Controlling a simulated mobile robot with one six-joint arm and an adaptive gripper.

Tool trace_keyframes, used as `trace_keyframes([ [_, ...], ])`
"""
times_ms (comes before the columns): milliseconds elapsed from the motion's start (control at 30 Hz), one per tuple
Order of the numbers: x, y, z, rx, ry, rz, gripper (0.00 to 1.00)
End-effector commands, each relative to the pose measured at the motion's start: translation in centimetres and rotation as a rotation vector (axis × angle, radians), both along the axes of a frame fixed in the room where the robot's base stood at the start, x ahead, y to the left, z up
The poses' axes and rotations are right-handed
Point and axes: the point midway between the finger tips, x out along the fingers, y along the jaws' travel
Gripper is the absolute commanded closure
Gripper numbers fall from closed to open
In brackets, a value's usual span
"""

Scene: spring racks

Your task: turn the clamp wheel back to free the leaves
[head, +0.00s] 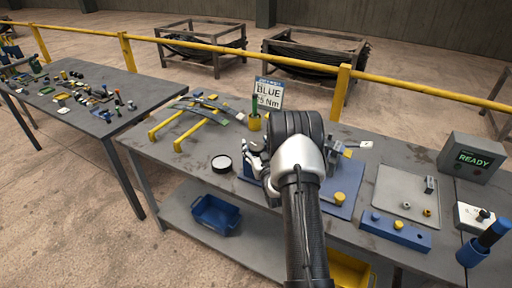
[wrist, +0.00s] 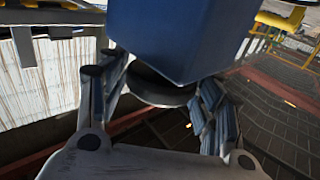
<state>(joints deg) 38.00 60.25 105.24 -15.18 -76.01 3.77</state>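In the head view my gripper (head: 257,160) is low over the middle of the bench, mostly hidden behind my own wrist. In the wrist view its two fingers (wrist: 157,88) stand apart. A dark rounded piece (wrist: 160,92) lies between them, under a large blue block (wrist: 178,35). I cannot tell whether the fingers touch it, or whether it is the clamp wheel. In the head view a blue plate (head: 343,207) lies under and beside my arm, with a yellow knob (head: 340,198) on it. I cannot make out the clamped leaves; my arm covers the middle of the fixture.
A sign reading BLUE (head: 268,93) stands behind my wrist. Yellow bars (head: 178,127) and a round black-rimmed disc (head: 221,163) are at left.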

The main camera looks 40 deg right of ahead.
Motion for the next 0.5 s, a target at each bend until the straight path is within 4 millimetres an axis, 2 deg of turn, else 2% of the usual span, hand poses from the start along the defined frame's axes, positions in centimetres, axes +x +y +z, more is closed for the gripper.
trace_keyframes([
  [167, -0.01, 0.01, -0.02, 0.0, 0.0, 0.0, 0.26],
  [500, -0.19, 0.08, -0.07, 0.001, 0.002, 0.0, 0.26],
])
